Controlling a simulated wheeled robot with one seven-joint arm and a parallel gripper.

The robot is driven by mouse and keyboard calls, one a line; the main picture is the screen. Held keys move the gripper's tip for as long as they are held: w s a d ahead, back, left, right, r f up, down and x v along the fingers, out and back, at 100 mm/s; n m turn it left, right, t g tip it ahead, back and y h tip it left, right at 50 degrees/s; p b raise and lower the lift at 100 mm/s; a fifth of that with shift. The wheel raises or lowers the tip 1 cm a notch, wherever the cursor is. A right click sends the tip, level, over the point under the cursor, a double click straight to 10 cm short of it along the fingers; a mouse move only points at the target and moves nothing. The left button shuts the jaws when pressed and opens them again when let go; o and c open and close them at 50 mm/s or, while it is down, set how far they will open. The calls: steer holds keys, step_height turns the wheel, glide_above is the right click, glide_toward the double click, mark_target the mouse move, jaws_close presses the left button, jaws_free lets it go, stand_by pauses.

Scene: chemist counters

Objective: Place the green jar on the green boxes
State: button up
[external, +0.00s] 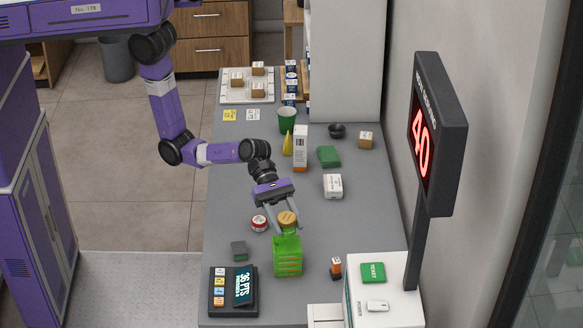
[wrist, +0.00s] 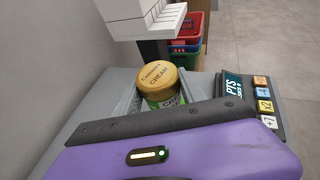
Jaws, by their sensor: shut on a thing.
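My gripper (external: 287,226) is shut on the jar, and the jar looks upright. I cannot tell whether the jar's base touches the top box. The boxes are hidden in the wrist view.
A red-and-white tin (external: 259,223) is close to my gripper. A small orange bottle (external: 336,268) and the ticket machine (external: 382,300) are right. The counter's middle left is clear.

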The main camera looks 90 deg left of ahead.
mark_target(287, 235)
steer(key=shift+f, duration=2.2)
steer(key=shift+f, duration=0.1)
steer(key=o, duration=1.4)
